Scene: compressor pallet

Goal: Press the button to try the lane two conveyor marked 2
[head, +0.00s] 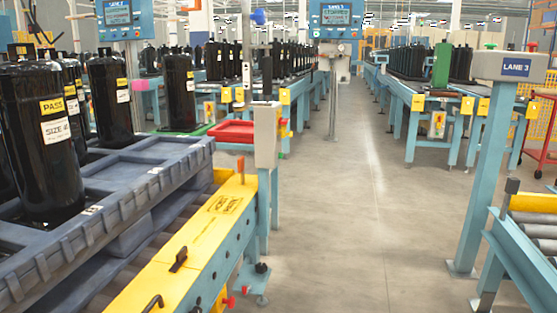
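Neither of my grippers shows in the head view. A teal post with a display panel (335,17) stands at the back centre; the small label on its screen seems to begin with LANE, but I cannot read its number surely. A grey box (266,135) sits on a teal post at the end of the near left conveyor (215,235); its front is turned mostly away. On the right, a post carries a grey box marked LANE 3 (516,67), with a red button (490,46) and a green button (532,46) on top. No button marked 2 can be made out.
Black compressors (45,140) with PASS labels stand on a dark blue pallet (110,215) at left. A red tray (232,131) lies behind it. A roller conveyor (530,240) is at lower right. The grey floor aisle (350,200) between them is clear.

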